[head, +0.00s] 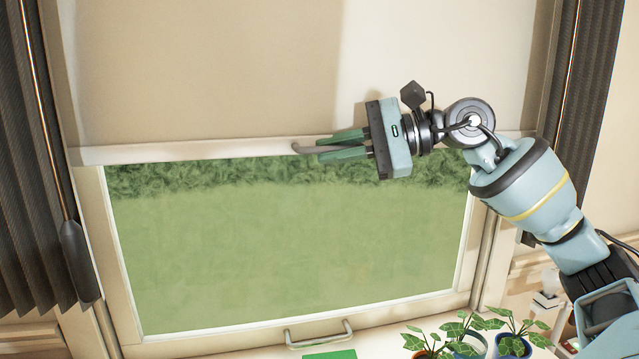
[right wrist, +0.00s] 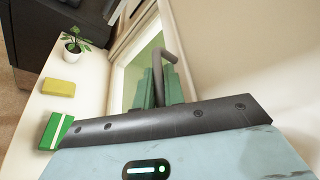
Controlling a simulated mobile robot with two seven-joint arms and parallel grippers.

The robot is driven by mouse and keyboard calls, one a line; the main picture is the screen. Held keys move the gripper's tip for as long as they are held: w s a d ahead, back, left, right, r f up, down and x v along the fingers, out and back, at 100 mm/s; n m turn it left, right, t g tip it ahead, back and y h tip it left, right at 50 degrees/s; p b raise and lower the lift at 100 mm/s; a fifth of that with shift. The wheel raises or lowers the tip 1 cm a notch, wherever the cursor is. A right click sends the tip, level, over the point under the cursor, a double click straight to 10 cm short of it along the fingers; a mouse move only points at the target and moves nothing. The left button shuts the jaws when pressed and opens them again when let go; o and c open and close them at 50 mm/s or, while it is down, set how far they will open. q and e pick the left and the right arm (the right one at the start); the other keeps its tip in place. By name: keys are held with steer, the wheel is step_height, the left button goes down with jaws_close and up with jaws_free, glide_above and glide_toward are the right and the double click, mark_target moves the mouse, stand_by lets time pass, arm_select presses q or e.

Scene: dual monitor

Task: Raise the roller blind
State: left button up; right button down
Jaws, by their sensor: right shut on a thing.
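The beige roller blind (head: 200,80) hangs over the upper part of the window, and its pale bottom bar (head: 200,151) crosses above the glass. A grey pull handle (head: 303,148) sits on the bar near its middle. My right gripper (head: 333,147) reaches in from the right, its green fingers shut on this handle. The handle's right part is hidden by the fingers. In the right wrist view the handle (right wrist: 167,52) rises bent beyond the green fingertips. My left gripper is not in view.
Below the blind is a window pane (head: 290,250) showing grass and hedge, with a handle (head: 318,337) on its lower frame. Dark curtains (head: 25,180) hang at both sides. Potted plants (head: 465,335) and a green block (head: 330,355) stand below. A yellow block (right wrist: 59,88) lies nearby.

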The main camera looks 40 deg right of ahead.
step_height(320, 180, up, 8)
steer(key=shift+r+p, duration=0.2)
steer(key=shift+p, duration=0.3)
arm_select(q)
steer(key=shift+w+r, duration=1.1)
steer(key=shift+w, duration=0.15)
arm_select(e)
step_height(320, 180, up, 9)
steer(key=shift+r, duration=0.2)
steer(key=c, duration=1.5)
jaws_free()
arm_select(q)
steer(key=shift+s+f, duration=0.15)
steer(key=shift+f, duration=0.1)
arm_select(e)
steer(key=shift+v, duration=3.9)
steer(key=shift+f, duration=0.1)
